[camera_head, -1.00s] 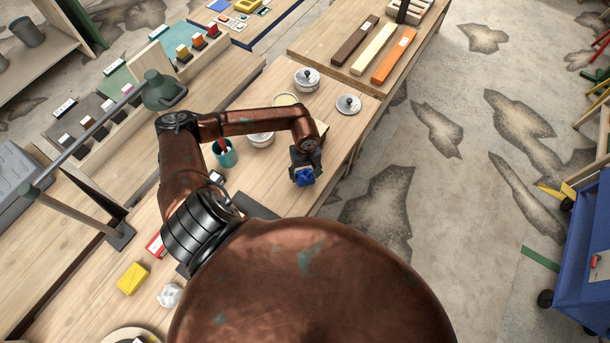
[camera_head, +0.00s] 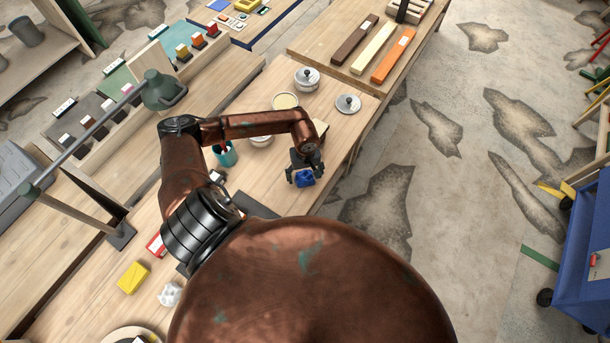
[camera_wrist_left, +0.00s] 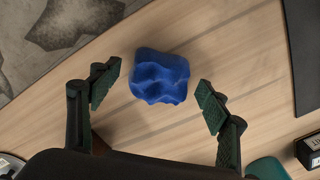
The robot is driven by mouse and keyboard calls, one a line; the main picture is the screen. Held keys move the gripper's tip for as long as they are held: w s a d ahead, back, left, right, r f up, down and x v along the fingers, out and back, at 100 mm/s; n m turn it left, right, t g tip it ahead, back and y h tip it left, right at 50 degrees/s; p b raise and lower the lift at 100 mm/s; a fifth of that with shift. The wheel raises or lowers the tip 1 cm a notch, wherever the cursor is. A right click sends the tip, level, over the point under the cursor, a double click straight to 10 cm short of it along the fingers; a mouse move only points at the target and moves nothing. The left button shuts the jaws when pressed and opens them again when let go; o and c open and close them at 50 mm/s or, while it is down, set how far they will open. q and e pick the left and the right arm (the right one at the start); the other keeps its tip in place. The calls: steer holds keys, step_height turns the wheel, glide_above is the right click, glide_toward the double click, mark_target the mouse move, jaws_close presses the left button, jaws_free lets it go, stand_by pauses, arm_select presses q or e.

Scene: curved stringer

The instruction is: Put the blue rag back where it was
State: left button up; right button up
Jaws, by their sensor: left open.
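The blue rag (camera_head: 304,178) is a crumpled lump on the pale wooden bench, close to its right edge. In the left wrist view the rag (camera_wrist_left: 160,76) sits just beyond the fingertips, roughly centred between them. My left gripper (camera_head: 305,174) is over the rag, and its fingers are spread wide. In the left wrist view the left gripper (camera_wrist_left: 157,85) is open, with a gap on both sides of the rag. My right gripper is not in view.
On the bench (camera_head: 235,185) stand a teal cup (camera_head: 227,156), a lidded pot (camera_head: 306,79) and a loose lid (camera_head: 348,104). A yellow block (camera_head: 132,277) and crumpled white paper (camera_head: 170,295) lie at lower left. Open floor lies right of the bench.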

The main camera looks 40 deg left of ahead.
mark_target(305, 175)
arm_select(q)
steer(key=shift+r, duration=0.15)
step_height(305, 175, up, 12)
steer(key=b, duration=0.1)
stand_by(0.3)
